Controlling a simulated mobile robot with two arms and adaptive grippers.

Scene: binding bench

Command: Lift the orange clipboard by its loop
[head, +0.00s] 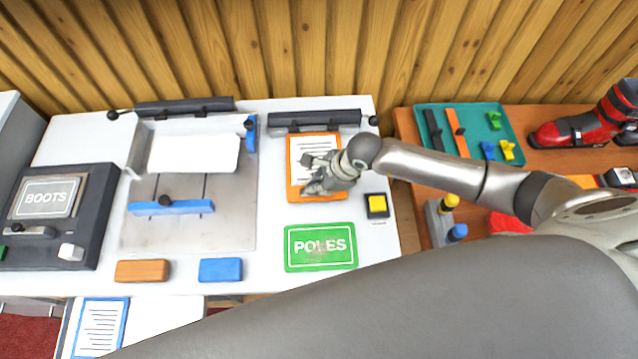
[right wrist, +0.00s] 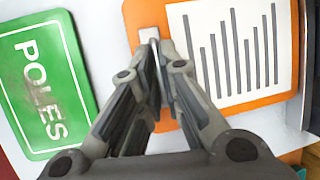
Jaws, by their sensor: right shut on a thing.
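The orange clipboard (head: 292,184) with a white printed sheet lies on the white bench, below a dark clamp bar. It also shows in the right wrist view (right wrist: 255,101). My right gripper (head: 311,176) is over its lower part. In the right wrist view the fingertips (right wrist: 155,72) are together at the clipboard's edge, shut on its pale loop (right wrist: 149,34). Most of the loop is hidden by the fingers. I cannot tell any gap under the clipboard. My left gripper is not in view.
A green POLES sign (head: 320,247) lies just below the clipboard, and a yellow button box (head: 377,205) stands to its right. A metal plate with a blue bar (head: 172,208) is to the left. A teal tray (head: 465,112) lies on the brown table at right.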

